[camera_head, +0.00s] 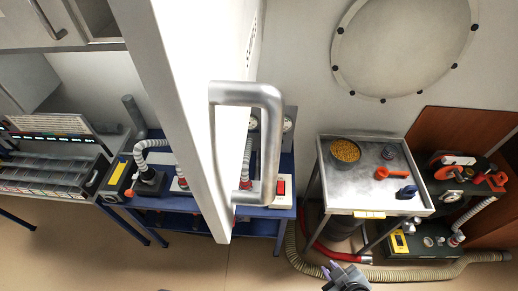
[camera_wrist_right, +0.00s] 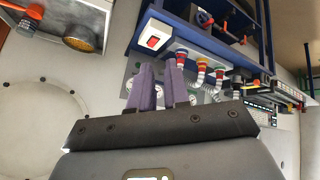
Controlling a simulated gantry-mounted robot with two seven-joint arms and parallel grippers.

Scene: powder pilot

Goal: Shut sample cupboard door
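The cupboard door (camera_head: 180,90) is a large white panel in the head view. It stands open, swung out from the wall and reaching from the top edge down past the middle. Its grey bar handle (camera_head: 268,140) sticks out on the right side near the lower end. My right gripper (camera_head: 345,280) is at the bottom edge of the head view, below and right of the handle and apart from it. In the right wrist view its two purple fingers (camera_wrist_right: 160,85) show a narrow gap with nothing between them. My left gripper is not in view.
A white cabinet front (camera_head: 25,30) is at top left. A blue bench (camera_head: 290,165) with hoses stands behind the door. A metal-topped table (camera_head: 350,185) holds a bowl of orange grains (camera_head: 345,150). A ribbed hose (camera_head: 400,275) lies on the floor. Bare floor is at lower left.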

